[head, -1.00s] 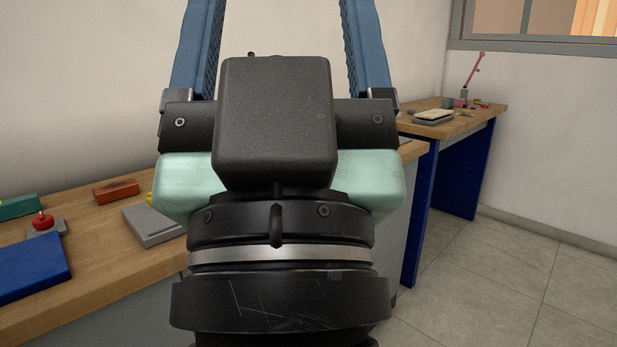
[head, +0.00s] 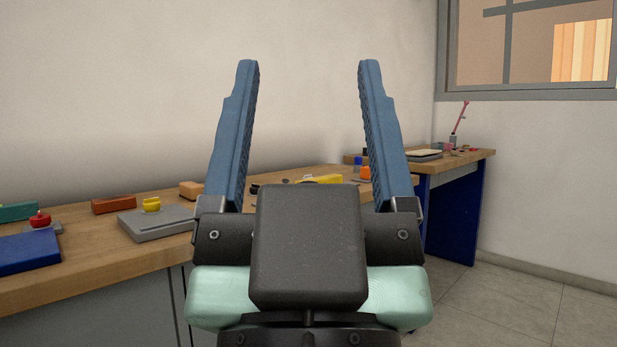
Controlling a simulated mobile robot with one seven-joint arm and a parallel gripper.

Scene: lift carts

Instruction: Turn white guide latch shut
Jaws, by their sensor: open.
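My gripper (head: 307,65) fills the middle of the head view. Its two blue fingers point up and stand wide apart, with only bare wall between their tips. They touch nothing that I can see. I cannot make out a white guide latch. A small pale slab on a dark base (head: 424,154) lies on the far bench, too small to identify. My gripper's body hides part of the near bench.
The near wooden bench (head: 95,267) carries a grey block with a yellow knob (head: 151,205), a red knob (head: 40,219), a blue block (head: 28,252) and an orange-brown block (head: 114,204). A far bench (head: 480,158) stands right. Floor (head: 500,305) at right is clear.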

